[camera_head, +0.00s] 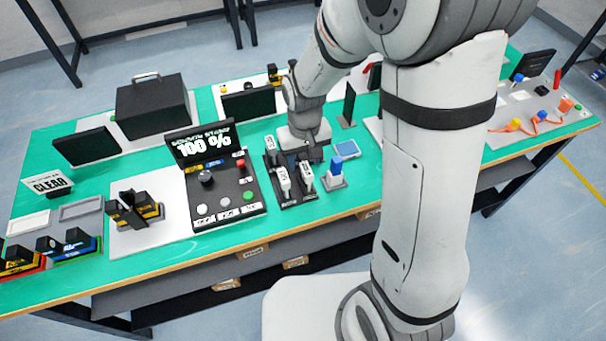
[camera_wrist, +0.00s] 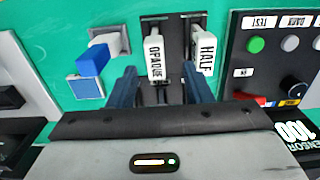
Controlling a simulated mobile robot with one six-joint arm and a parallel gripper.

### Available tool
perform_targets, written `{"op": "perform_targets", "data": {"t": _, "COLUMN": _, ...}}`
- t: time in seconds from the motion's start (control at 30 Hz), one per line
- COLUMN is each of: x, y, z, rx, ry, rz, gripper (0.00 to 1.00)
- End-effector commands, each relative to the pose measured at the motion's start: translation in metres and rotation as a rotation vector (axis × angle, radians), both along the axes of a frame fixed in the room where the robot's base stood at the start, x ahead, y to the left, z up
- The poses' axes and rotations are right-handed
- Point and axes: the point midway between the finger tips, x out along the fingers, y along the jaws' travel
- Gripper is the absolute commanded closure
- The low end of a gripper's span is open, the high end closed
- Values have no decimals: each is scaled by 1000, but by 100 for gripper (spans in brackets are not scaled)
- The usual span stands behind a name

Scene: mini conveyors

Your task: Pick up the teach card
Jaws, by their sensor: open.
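I see no card with a readable "teach" label. A white-handled card marked OPAQUE (camera_wrist: 155,58) and one marked HALF (camera_wrist: 204,52) stand in a black rack (camera_head: 290,200). In the head view, three white handles show there. Which of these is the teach card I cannot tell. My gripper (camera_wrist: 160,90) is open and empty, its dark fingers on either side of the OPAQUE card's line.
A black console (camera_head: 245,196) with buttons and a "100 %" display stands left of the rack. A blue square pad (camera_head: 347,150) lies behind the blue-topped piece. A black box (camera_head: 155,105) is at the back left. The green table's (camera_head: 95,270) front edge is close.

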Motion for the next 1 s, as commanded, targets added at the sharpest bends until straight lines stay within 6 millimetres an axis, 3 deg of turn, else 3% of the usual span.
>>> {"op": "perform_targets", "data": {"t": 0.3, "x": -3, "y": -6, "z": -42, "rx": -1, "ry": 3, "rz": -1, "gripper": 55}}
{"op": "perform_targets", "data": {"t": 0.63, "x": -3, "y": -6, "z": -48, "rx": 0, "ry": 0, "rz": -2, "gripper": 55}}
{"op": "perform_targets", "data": {"t": 1.0, "x": -3, "y": -6, "z": -48, "rx": 0, "ry": 0, "rz": -3, "gripper": 85}}
